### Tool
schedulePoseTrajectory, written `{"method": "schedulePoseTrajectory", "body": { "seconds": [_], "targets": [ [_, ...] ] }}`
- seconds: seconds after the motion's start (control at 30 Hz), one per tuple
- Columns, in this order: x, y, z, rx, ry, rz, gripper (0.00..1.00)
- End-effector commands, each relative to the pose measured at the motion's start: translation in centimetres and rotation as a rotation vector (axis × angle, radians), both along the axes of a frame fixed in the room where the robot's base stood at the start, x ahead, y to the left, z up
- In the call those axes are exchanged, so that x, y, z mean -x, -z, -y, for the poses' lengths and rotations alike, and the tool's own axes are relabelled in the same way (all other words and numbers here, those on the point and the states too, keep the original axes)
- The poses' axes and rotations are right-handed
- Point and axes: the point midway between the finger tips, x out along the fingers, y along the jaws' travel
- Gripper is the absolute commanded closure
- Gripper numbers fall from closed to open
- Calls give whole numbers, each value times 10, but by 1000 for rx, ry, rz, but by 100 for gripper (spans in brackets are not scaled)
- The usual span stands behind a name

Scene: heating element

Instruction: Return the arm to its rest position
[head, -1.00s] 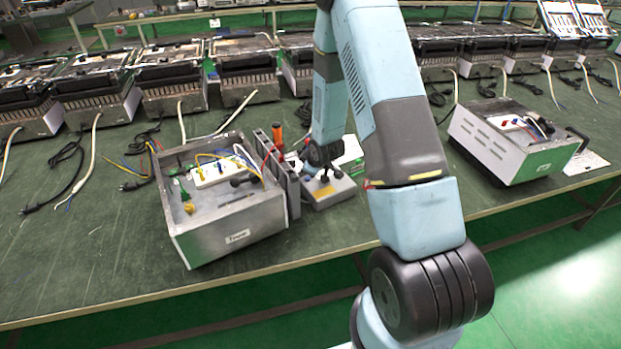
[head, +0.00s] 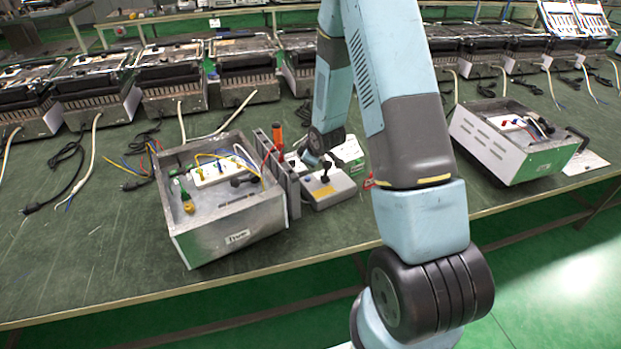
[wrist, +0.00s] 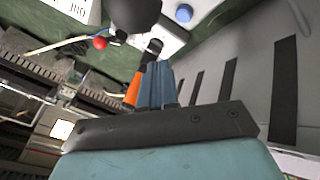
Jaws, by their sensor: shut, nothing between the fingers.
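My arm (head: 405,120) rises from the lower right and bends down over the bench in the head view. Its far end (head: 325,138) is just above the grey control box (head: 330,188). My gripper's tip is hard to make out in that view. In the wrist view my gripper (wrist: 160,85) shows its blue-grey fingers together, with nothing held between them. An orange handle (wrist: 133,90) shows beside the fingers there, and a blue button (wrist: 183,13) lies beyond them. I cannot tell the height above the box exactly.
An open metal housing (head: 230,225) with wiring stands left of the control box. Another open housing (head: 515,140) stands at right. Several heater units line the back.

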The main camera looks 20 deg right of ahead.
Motion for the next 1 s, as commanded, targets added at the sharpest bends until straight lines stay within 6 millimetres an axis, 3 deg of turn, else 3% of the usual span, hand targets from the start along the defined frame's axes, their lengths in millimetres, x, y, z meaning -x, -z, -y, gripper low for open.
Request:
{"method": "schedulePoseTrajectory", "body": {
  "seconds": [0.33, 0.47, 0.57, 0.73, 1.0],
  "targets": [
    [0, 0, 0, 0, 0, 0, 100],
    [0, -9, 1, -2, 11, 0, 100],
    [2, -29, 3, -4, 37, -2, 100],
    [9, -78, 9, -19, 111, -12, 100],
    [36, -154, 17, -52, 235, -34, 100]
  ]
}}
